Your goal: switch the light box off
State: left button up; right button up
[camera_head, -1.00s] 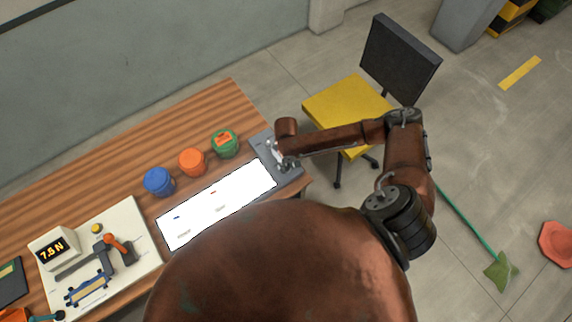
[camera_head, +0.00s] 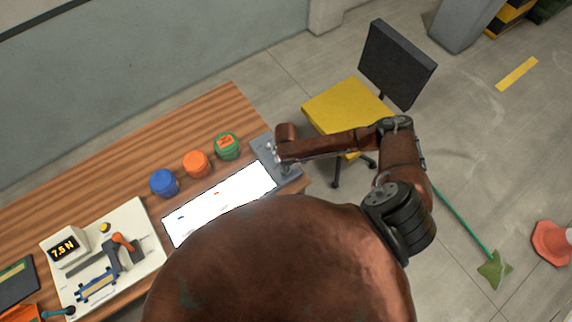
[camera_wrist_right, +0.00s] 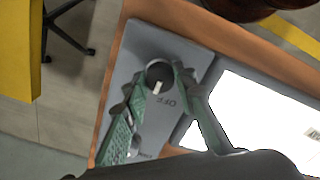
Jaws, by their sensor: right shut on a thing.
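The light box's panel (camera_head: 232,195) glows bright white on the wooden table; it also fills the right of the right wrist view (camera_wrist_right: 270,115). Its grey end plate (camera_head: 263,146) carries a dark round knob (camera_wrist_right: 160,72) with a pale pointer mark. An upside-down "OFF" label shows beside the knob in the right wrist view, and another label near the plate's lower edge is mostly hidden. My right gripper (camera_wrist_right: 157,79) is shut on the knob, a green finger on each side. In the head view it is at the end plate (camera_head: 277,160). My left gripper is out of view.
Blue (camera_head: 164,183), orange (camera_head: 196,163) and green (camera_head: 227,146) jars stand behind the panel. A white board (camera_head: 150,250) with a "7.5 N" display (camera_head: 66,248) lies at left. A yellow chair (camera_head: 345,103) stands beyond the table's right end.

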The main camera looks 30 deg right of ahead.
jog(key=n+p, duration=0.2)
jog(key=n, duration=0.1)
jog(key=shift+r, duration=0.1)
jog(key=shift+n+p, duration=0.45)
jog(key=shift+n, duration=1.05)
jog(key=o, duration=1.2)
jog(key=shift+c, duration=0.2)
notch_tip(320, 180, up, 12)
